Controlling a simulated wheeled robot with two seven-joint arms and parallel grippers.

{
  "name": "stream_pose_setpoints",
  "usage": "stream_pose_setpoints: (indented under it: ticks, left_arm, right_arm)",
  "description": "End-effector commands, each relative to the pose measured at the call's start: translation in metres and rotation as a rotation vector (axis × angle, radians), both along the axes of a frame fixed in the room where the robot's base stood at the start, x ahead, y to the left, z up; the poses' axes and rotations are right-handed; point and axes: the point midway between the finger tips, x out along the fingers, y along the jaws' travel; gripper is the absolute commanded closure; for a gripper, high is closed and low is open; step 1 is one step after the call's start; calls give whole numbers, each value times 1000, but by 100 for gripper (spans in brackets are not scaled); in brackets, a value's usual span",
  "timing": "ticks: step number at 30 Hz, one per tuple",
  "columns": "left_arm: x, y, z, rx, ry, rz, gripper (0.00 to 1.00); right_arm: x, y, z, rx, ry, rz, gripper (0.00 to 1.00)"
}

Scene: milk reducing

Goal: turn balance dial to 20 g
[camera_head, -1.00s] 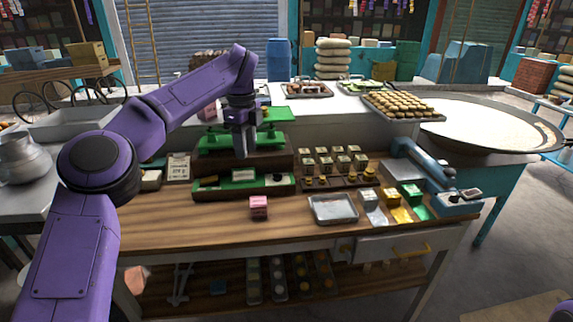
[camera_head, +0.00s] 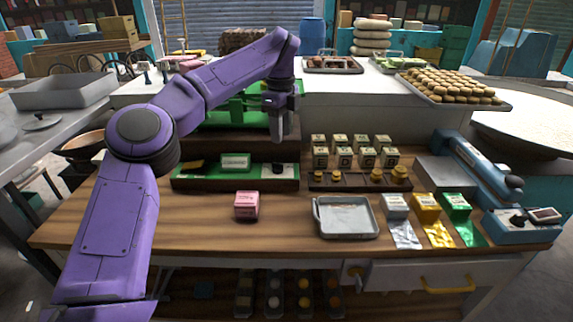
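The balance is a dark wooden case with a green front panel (camera_head: 208,171) and a green upper part (camera_head: 238,110) behind. The panel carries a pale green label plate (camera_head: 235,161). A small dark knob (camera_head: 278,168), which looks like the dial, sits near its right end; its setting is too small to read. My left gripper (camera_head: 279,138) points down just above and behind this knob in the picture, apart from it. Its fingers look close together, but I cannot tell whether they are open or shut. It partly covers the balance's right side. My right gripper is not in view.
A pink box (camera_head: 246,205) and a metal tray (camera_head: 345,217) stand in front on the wooden table (camera_head: 150,215). Brass weights in a wooden rack (camera_head: 348,184) and several small boxes lie right of the balance. A blue sealer (camera_head: 480,170) is at the far right.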

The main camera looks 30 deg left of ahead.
Motion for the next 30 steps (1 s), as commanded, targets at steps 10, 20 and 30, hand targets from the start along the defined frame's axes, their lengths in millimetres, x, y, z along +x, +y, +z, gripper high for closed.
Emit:
stream_pose_setpoints:
  ticks: [10,20,30]
  left_arm:
    - [-1,0,-72,-2,5,-1,62]
    - [1,-2,-99,-1,0,-2,62]
    - [1,-2,-99,-1,1,-3,100]
  right_arm:
    - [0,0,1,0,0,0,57]
    - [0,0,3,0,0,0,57]
    - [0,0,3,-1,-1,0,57]
